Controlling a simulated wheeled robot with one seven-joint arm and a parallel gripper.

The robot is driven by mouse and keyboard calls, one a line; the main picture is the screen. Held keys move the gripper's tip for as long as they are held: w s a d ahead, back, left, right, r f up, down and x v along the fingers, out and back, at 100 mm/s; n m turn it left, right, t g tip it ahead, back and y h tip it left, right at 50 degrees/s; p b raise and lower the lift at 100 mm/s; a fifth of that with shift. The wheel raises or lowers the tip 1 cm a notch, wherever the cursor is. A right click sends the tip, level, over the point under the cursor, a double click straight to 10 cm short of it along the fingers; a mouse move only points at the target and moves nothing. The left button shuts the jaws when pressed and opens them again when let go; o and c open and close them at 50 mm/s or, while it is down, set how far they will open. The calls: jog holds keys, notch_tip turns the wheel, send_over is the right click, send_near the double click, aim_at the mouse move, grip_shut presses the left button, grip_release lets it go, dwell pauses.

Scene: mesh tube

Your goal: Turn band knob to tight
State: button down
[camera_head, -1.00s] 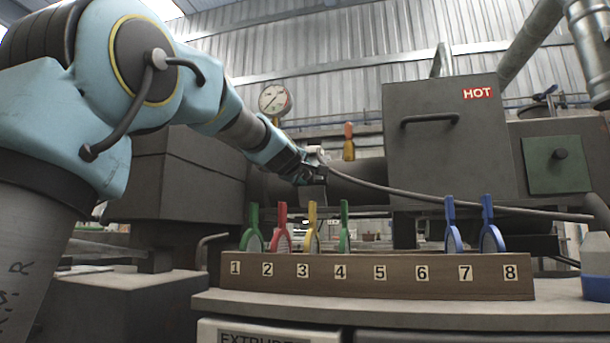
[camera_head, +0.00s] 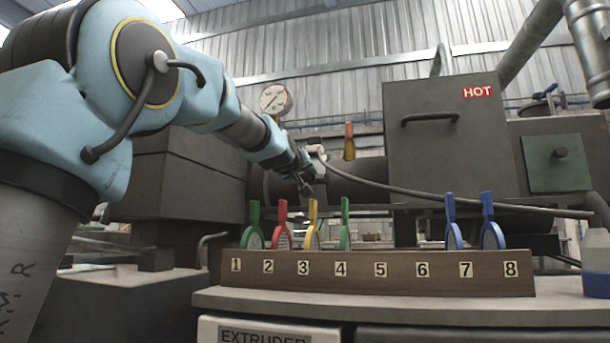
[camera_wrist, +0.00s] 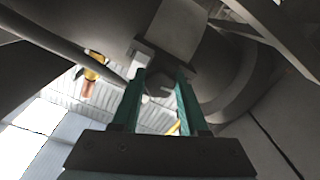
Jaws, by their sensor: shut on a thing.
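My gripper (camera_head: 306,186) reaches to the dark barrel behind the numbered rack, beside a white fitting with a cable. In the wrist view its two green fingers (camera_wrist: 160,75) stand on either side of a grey, faceted knob (camera_wrist: 158,84), which I take to be the band knob. The fingers are shut on it. Above it a grey block (camera_wrist: 172,35) sits against the round barrel (camera_wrist: 222,65). In the head view the knob is too small and covered to make out. No tight mark is readable.
A wooden rack (camera_head: 400,284) numbered 1 to 8 holds coloured paddle-shaped tools in front. A grey box marked HOT (camera_head: 450,140) stands right of my gripper. A cable (camera_head: 400,190) runs right from the white fitting. A pressure gauge (camera_head: 276,99) stands above my forearm.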

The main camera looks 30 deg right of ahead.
dwell(0.3)
jog(key=shift+c, duration=2.2)
grip_release()
jog(key=shift+s+a, duration=0.1)
